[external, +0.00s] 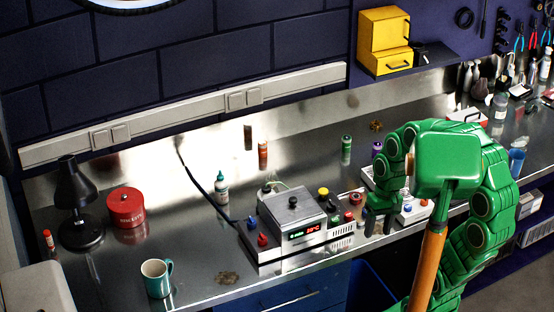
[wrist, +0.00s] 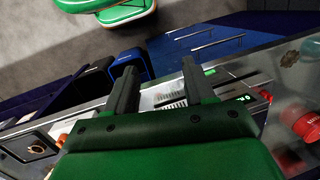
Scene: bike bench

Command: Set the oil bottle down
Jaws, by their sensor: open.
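My gripper (wrist: 160,72) is open in the wrist view, with its two dark fingers apart and nothing held between them. In the external view my gripper (external: 379,218) is low over the bench, just right of the hot-plate device. A teal bottle (external: 221,188) with a narrow nozzle stands upright on the bench, left of that device and well apart from my gripper. It looks like the oil bottle, but its label is too small to read. I cannot pick it out in the wrist view.
The metal bench (external: 190,250) holds the device (external: 297,222), a teal mug (external: 156,278), a red tin (external: 126,207) and a black lamp (external: 80,205). Orange (external: 263,154) and green (external: 346,150) cylinders stand at the back. The front left is mostly clear.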

